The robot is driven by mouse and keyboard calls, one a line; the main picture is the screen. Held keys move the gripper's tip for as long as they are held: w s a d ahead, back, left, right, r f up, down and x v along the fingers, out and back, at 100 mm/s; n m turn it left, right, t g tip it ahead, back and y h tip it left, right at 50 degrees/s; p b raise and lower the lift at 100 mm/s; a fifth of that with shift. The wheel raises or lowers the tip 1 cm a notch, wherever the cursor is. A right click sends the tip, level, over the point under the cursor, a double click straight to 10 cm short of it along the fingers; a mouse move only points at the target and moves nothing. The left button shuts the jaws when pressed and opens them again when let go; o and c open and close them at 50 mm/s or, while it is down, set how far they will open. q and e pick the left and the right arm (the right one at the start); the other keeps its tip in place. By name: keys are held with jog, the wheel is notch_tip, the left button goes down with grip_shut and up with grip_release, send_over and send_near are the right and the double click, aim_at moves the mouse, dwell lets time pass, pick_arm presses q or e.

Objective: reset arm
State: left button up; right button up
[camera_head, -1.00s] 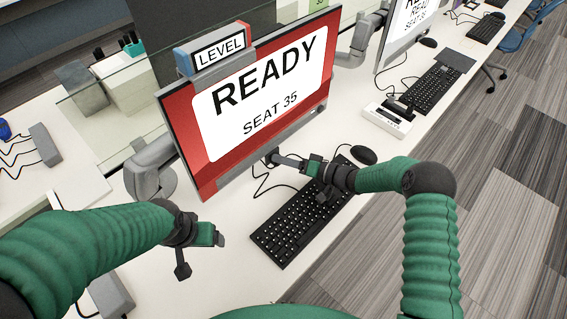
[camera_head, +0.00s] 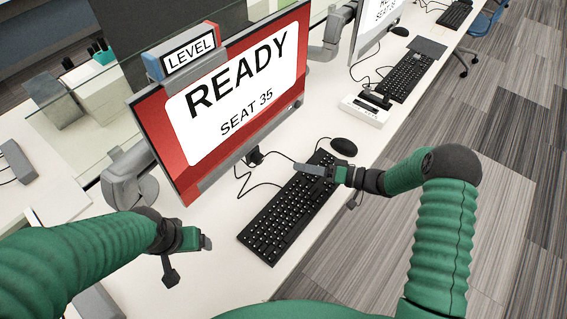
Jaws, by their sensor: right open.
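My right gripper (camera_head: 324,186) is open and empty. It hovers over the right end of the black keyboard (camera_head: 283,216), one grey finger reaching left above the keys and the other lower near the desk's front edge. My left gripper (camera_head: 188,261) is over the desk left of the keyboard and below the monitor. Its two fingers are spread apart with nothing between them. Both arms are green and sleeved.
A monitor (camera_head: 225,97) reading "READY SEAT 35" stands behind the keyboard, with a "LEVEL" block (camera_head: 187,52) on its top edge. A black mouse (camera_head: 343,147) lies right of the keyboard. A white device (camera_head: 364,109) sits farther along the desk.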

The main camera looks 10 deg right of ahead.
jog(key=v, duration=0.3)
dwell(0.4)
